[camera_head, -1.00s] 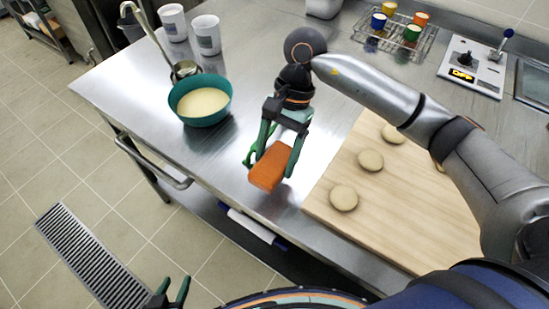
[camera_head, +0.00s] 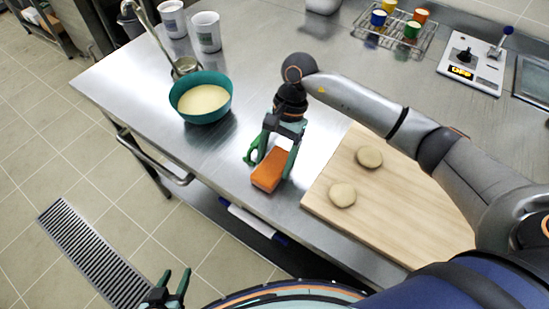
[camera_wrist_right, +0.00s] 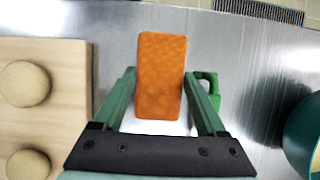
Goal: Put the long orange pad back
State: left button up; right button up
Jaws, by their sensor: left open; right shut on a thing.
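The long orange pad (camera_head: 269,169) is a block with a green handle (camera_head: 251,151) beside it. My right gripper (camera_head: 276,160) is shut on the pad, with one green finger along each side. In the right wrist view the pad (camera_wrist_right: 160,75) lies between the fingers, with a pale part at its near end. The pad is at the front of the steel table, between the teal bowl and the board; I cannot tell whether it touches the table. My left gripper (camera_head: 170,288) is open and empty at the bottom of the head view, over the floor.
A teal bowl (camera_head: 181,108) of pale batter stands left of the pad, with a ladle and two white cups (camera_head: 207,32) behind. A wooden board (camera_head: 390,225) with dough rounds (camera_head: 342,195) lies to the right. A wire rack and a scale (camera_head: 471,66) are at the back.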

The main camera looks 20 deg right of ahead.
jog(key=o, duration=1.1)
jog(key=shift+r+p, duration=0.25)
jog(key=shift+p, duration=0.15)
jog(key=shift+w+d+r, duration=0.15)
jog(key=shift+r, duration=0.1)
jog(key=b+v, duration=0.2)
jog(key=v, duration=0.9)
jog(key=shift+r+b, duration=0.15)
jog(key=shift+b, duration=0.15)
